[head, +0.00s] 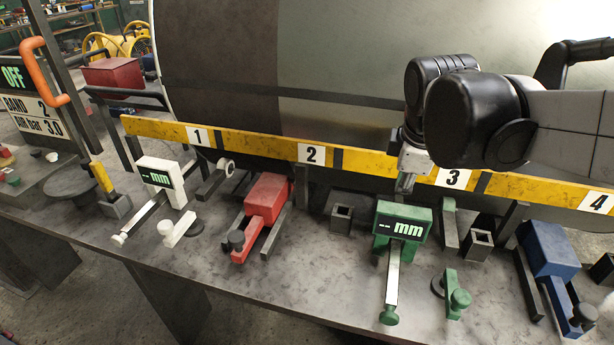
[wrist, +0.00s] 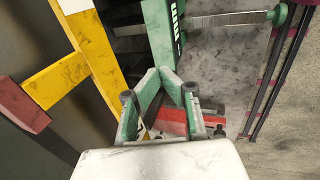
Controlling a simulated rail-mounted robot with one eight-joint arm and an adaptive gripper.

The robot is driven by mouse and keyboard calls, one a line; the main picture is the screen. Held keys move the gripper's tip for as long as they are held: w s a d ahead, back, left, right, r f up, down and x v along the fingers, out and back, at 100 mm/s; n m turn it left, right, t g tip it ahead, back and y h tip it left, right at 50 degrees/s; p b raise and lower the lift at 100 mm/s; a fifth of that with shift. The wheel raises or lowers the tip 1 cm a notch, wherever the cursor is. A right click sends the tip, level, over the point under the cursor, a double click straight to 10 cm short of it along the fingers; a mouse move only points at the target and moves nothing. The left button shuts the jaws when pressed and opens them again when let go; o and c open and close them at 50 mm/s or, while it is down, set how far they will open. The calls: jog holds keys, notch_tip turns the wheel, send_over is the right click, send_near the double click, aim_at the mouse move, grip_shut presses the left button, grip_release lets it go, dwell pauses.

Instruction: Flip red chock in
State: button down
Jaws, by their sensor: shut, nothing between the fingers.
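My gripper (head: 405,185) is in front of the yellow rail between labels 2 and 3, to the right of the red chock and just above the green gauge in the picture. In the wrist view my gripper (wrist: 161,73) has its fingertips together and appears empty. Whether it touches anything is unclear.
The green gauge (head: 402,222) stands close by my gripper; it also shows in the wrist view (wrist: 160,32). A white gauge (head: 163,180) stands left and a blue chock (head: 550,250) right. The yellow rail (head: 265,143) and large drum (head: 230,60) lie behind.

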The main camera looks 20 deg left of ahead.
aim_at(245, 212)
jog(key=w+a+f+n+b, duration=0.1)
jog(key=a+f+n, duration=0.25)
jog(key=a, duration=0.35)
jog(key=w+a+f+n+g+h+b, duration=0.1)
jog(key=a+f+n, duration=0.25)
jog(key=a, duration=0.25)
jog(key=w+a+f+n+b, duration=0.1)
jog(key=a+f+n, duration=0.1)
jog(key=a+n, duration=0.35)
jog(key=s+a+r+n+p, duration=0.1)
jog(key=s+a+n+p, duration=0.5)
jog(key=s+a, duration=0.6)
jog(key=a+p, duration=0.2)
jog(key=a, duration=0.2)
jog(key=shift+s+a+r+y+p, duration=0.15)
jog(key=shift+s+a+y+p, duration=0.05)
jog(key=shift+s+y+p, duration=0.1)
jog(key=x, duration=1)
jog(key=shift+w+b, duration=0.2)
jog(key=shift+b, duration=0.15)
jog(key=w, duration=0.3)
jog(key=shift+w+a, duration=0.1)
jog(key=shift+w, duration=0.45)
